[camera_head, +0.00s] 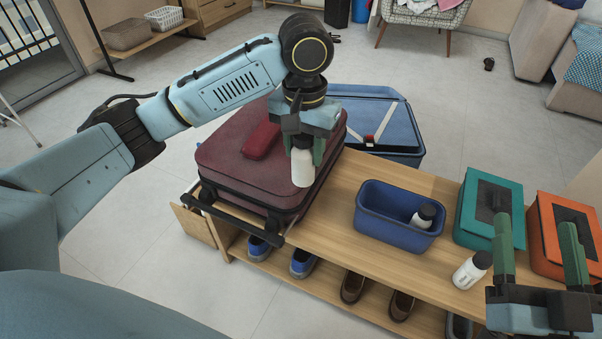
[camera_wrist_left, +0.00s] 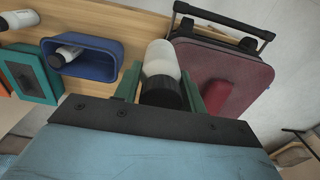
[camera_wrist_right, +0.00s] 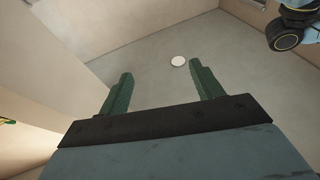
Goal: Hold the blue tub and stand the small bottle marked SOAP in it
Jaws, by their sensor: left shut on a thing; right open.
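The blue tub (camera_head: 375,226) stands on the wooden bench, and a white bottle with a black cap (camera_head: 424,216) leans tilted inside it. Both also show in the left wrist view, the tub (camera_wrist_left: 100,68) and its bottle (camera_wrist_left: 68,53). My left gripper (camera_head: 304,150) is shut on a white bottle (camera_head: 302,170), held over the dark red suitcase, left of the tub; its black cap (camera_wrist_left: 161,92) sits between the fingers. Another white bottle (camera_head: 467,273) is at the bench's front right. No label is readable. My right gripper (camera_head: 535,222) is open and empty, right of the tub.
The dark red suitcase (camera_head: 230,170) lies on the bench's left part. A teal box (camera_head: 467,205) and an orange box (camera_head: 545,235) stand right of the tub. A blue case (camera_head: 365,115) is behind. Shoes (camera_head: 303,262) sit on the lower shelf. Bench (camera_head: 330,222) is bare left of the tub.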

